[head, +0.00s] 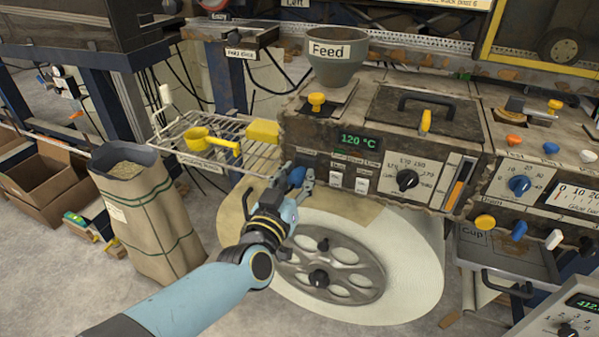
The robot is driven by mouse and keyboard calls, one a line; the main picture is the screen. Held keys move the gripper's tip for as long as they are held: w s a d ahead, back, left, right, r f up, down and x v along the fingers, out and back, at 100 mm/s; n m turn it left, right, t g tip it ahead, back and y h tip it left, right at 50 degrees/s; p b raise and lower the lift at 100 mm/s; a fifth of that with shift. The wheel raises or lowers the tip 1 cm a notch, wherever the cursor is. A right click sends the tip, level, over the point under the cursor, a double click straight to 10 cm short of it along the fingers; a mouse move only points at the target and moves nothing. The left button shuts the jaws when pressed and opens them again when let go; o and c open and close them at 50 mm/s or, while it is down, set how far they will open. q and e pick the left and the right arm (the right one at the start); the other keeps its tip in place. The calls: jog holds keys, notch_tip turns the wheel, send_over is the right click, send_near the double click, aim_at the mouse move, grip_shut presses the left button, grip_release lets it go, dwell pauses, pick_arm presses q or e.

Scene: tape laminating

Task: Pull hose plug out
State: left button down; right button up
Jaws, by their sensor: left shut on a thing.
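My left gripper (303,179) reaches up from the lower left to the lower front of the machine, below the 120 °C display. Its fingers are closed around a small round blue piece (297,175), which looks like the plug. The fingers partly cover it, and I cannot tell whether it is still seated in the machine's front. No hose can be made out at it. My right gripper is not in view.
The machine (330,132) carries a Feed funnel (335,70) and a black dial (406,180). A large pale roll (415,260) stands below. A wire rack (215,150) holds a yellow scoop (205,138) on the left, above a sack (150,220).

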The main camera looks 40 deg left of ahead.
pick_arm(q)
jog(key=shift+s+d, duration=0.15)
jog(key=shift+s, duration=0.45)
jog(key=shift+f, duration=0.1)
jog(key=c, duration=1)
grip_release()
jog(key=shift+s, duration=0.1)
jog(key=shift+o, duration=0.3)
jog(key=v, duration=1.2)
